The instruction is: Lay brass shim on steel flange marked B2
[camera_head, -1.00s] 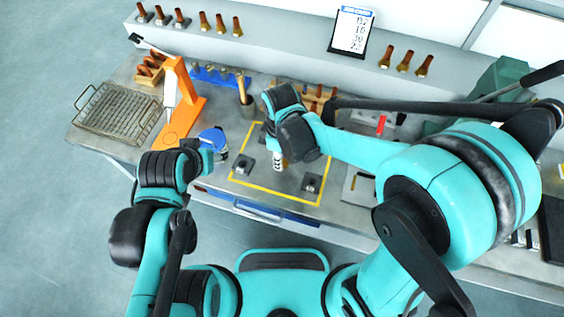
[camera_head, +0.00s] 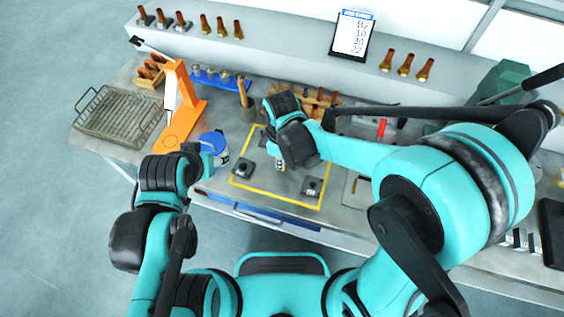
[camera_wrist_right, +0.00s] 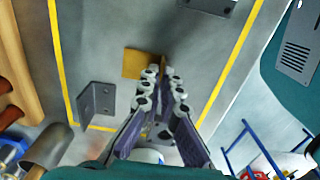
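The brass shim (camera_wrist_right: 137,63) shows at the fingertips of my right gripper (camera_wrist_right: 161,78) in the right wrist view. The fingers are nearly together and appear shut on it. In the head view my right gripper (camera_head: 281,164) is low over the yellow-outlined area, and the shim cannot be made out. A steel flange (camera_wrist_right: 97,102), a grey angle piece with a hole, stands left of the fingers in the wrist view. In the head view one flange (camera_head: 245,166) is left of the gripper and another (camera_head: 312,187) to its right. Their marks are unreadable. My left gripper (camera_head: 194,150) is mostly hidden by its wrist.
A blue-and-white container (camera_head: 215,146) stands beside my left wrist. An orange stand (camera_head: 184,118), a wire basket (camera_head: 118,117) and a wooden rack (camera_head: 318,101) are around the area.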

